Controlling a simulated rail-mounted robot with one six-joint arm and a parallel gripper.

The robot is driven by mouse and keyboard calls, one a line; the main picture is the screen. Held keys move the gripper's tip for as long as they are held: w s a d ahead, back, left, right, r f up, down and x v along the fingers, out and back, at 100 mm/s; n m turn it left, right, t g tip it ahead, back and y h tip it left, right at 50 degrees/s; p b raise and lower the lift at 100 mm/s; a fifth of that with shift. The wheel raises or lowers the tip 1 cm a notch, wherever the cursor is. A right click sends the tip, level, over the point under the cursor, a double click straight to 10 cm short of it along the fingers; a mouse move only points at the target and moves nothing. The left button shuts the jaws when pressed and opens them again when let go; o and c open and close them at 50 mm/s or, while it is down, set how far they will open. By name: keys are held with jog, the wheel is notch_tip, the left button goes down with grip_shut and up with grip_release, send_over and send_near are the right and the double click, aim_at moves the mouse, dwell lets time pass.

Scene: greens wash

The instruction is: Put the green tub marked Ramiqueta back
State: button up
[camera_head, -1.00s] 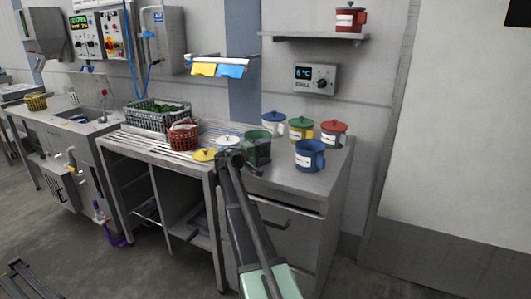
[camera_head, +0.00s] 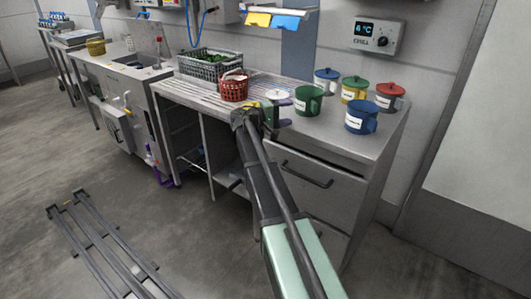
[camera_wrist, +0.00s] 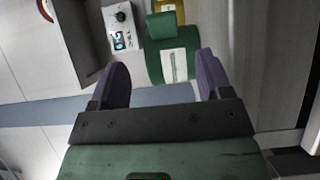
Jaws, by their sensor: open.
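The green tub (camera_head: 308,101) stands on the steel counter, with a white label on its side and no lid visible on top. In the wrist view the green tub (camera_wrist: 172,55) shows ahead, roughly between the fingers, its label too small to read. My gripper (camera_head: 275,117) is open and empty, left of and in front of the tub. Its two purple fingers (camera_wrist: 163,80) are wide apart in the wrist view, with a gap to the tub.
Blue-lidded (camera_head: 327,80), yellow (camera_head: 354,88) and red-lidded (camera_head: 389,95) tubs stand behind and right. A blue tub (camera_head: 361,117) is at front right. A white lid (camera_head: 277,94), red basket (camera_head: 234,87) and crate of greens (camera_head: 213,65) lie left. A control box (camera_head: 379,36) hangs above.

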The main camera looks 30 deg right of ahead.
jog(key=s+a+f+t+y, duration=0.1)
jog(key=s+a+f+y, duration=0.4)
jog(key=s+a, duration=0.4)
jog(key=s+a+f+n+t+y, duration=0.1)
jog(key=s+a+f+y, duration=0.5)
jog(key=a, duration=0.9)
jog(key=s+a+f+n+t+y, duration=0.1)
jog(key=s+a+f+y, duration=0.5)
jog(key=s+a, duration=0.6)
jog(key=shift+a+y, duration=0.25)
jog(key=shift+y, duration=0.15)
